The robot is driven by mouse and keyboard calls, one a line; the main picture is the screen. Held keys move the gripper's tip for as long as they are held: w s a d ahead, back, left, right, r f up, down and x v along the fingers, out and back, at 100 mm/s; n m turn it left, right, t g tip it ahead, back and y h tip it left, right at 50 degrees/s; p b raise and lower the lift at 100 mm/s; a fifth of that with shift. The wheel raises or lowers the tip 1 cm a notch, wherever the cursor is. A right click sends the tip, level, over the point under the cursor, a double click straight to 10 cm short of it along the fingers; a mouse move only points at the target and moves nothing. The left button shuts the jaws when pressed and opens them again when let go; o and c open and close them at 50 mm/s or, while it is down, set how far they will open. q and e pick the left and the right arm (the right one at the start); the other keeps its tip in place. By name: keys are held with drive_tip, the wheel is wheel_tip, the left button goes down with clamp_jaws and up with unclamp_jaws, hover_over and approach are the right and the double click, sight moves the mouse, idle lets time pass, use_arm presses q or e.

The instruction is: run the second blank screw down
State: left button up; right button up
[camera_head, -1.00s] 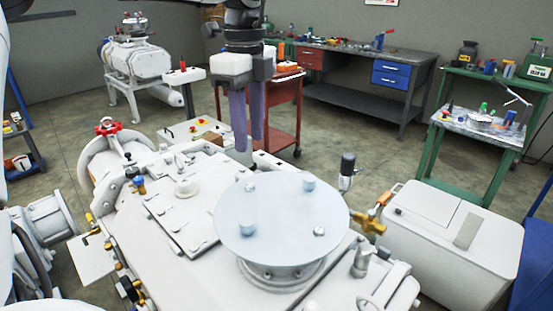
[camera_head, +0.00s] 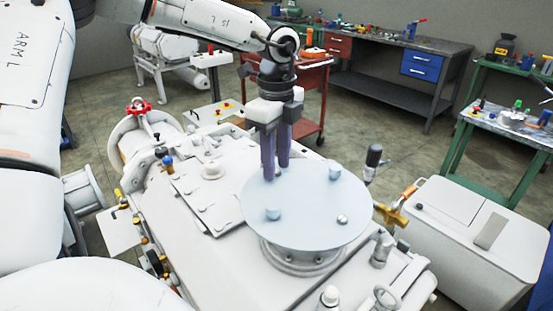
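The round pale-blue blank (camera_head: 305,205) lies on a flanged port on top of the white vacuum machine (camera_head: 235,250). Screws show at its near left (camera_head: 273,213), its far right (camera_head: 335,170) and its near right (camera_head: 342,219). The near-right one sits low; the other two stand taller. My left gripper (camera_head: 276,170) points down, its two purple fingers apart by a narrow gap, over the blank's far-left edge. The far-left screw is hidden by the fingers, so contact with it cannot be told. My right gripper is not in view.
A black-handled valve (camera_head: 374,157) and a brass fitting (camera_head: 392,210) stand close to the blank's right. A white box unit (camera_head: 470,235) is at the right. A red cart (camera_head: 312,95) and a grey workbench (camera_head: 385,75) stand behind. The space above the blank's right half is free.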

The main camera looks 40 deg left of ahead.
use_arm(q)
clamp_jaws()
